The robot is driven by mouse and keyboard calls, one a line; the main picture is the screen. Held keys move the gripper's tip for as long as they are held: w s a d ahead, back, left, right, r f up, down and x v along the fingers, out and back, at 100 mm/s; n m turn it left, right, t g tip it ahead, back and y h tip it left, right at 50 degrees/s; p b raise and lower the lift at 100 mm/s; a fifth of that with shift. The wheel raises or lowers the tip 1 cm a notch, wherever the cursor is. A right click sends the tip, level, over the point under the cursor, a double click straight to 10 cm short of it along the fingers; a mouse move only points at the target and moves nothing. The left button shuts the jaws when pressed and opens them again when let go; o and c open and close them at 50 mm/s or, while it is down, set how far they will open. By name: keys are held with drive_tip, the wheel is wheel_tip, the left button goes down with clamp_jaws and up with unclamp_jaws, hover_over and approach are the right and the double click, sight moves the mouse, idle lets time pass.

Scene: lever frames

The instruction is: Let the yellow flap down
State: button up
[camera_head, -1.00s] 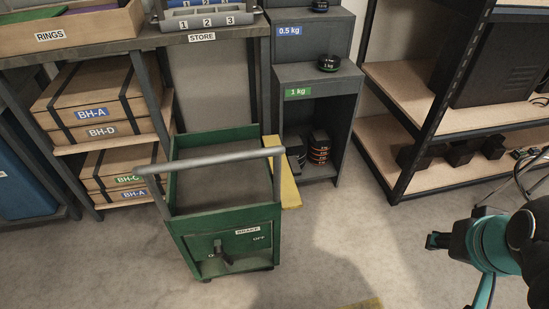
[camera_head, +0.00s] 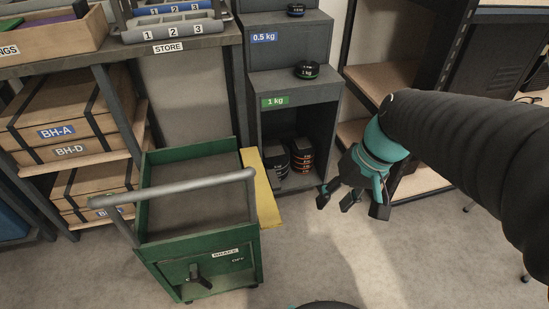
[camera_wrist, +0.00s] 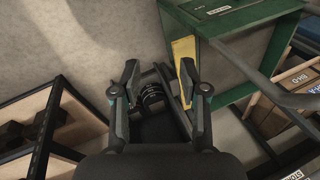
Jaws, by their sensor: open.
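The yellow flap (camera_head: 262,190) is a flat plate along the right side of the green cart (camera_head: 205,262). It juts out to the right at about the upper part of that side; its exact angle is hard to tell. In the wrist view the flap (camera_wrist: 184,60) shows as a narrow yellow strip just beyond the right finger. My gripper (camera_head: 350,202) is open and empty, pointing down, to the right of the flap and apart from it. In the wrist view my gripper (camera_wrist: 160,74) has its fingers spread, with dark weights seen between them.
A grey handlebar (camera_head: 185,187) crosses above the cart, and a dark brake lever (camera_head: 200,278) sits on its front. A dark weight shelf (camera_head: 297,92) stands behind the flap. Wooden shelving (camera_head: 385,80) is behind my arm. Floor (camera_head: 320,260) is clear to the cart's right.

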drive_tip(key=w+a+f+g+y, duration=0.2)
drive_tip(key=w+f+g+y, duration=0.15)
drive_tip(key=w+f, duration=0.2)
drive_tip(key=m+t+y+b, duration=0.15)
drive_tip(key=t+y, duration=0.35)
drive_tip(key=y, duration=0.6)
approach(275, 178)
drive_tip(key=shift+m, duration=0.35)
drive_tip(key=a, duration=0.6)
drive_tip(key=w+a+p, duration=0.1)
drive_tip(key=a, duration=0.3)
drive_tip(key=shift+f, duration=0.35)
clamp_jaws()
